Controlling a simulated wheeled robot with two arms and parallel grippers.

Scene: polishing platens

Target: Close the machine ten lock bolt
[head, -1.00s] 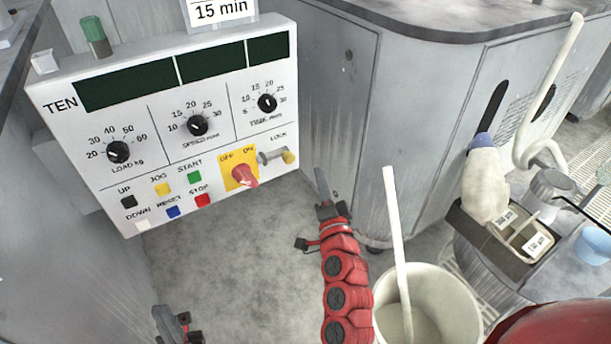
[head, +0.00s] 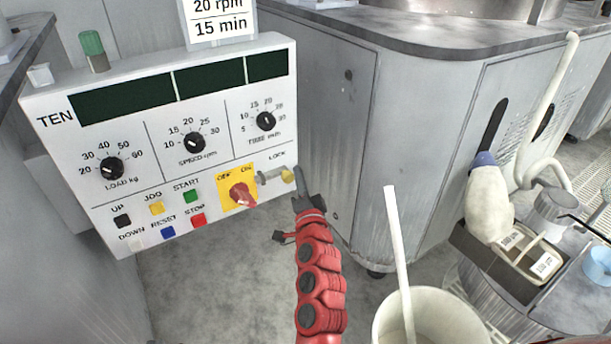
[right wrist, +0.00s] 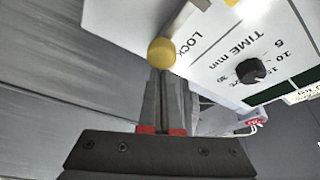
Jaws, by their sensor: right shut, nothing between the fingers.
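The machine TEN panel (head: 70,160) is white with dark displays, knobs and buttons. Its lock bolt (head: 272,176) is a grey metal bolt with a yellow knob, under the LOCK label right of the red switch (head: 241,194). My right gripper (head: 299,180) is shut and empty, with its fingertips close beside the yellow knob. In the right wrist view the yellow knob (right wrist: 161,52) stands just beyond the shut fingertips (right wrist: 163,78); I cannot tell whether they touch. My left gripper is out of view.
A grey cabinet (head: 345,130) stands right of the panel. A white bucket (head: 440,305) with a white stick is at the lower front. At the right are a pale bottle (head: 488,205) and a tray of small containers (head: 510,270). The floor below the panel is clear.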

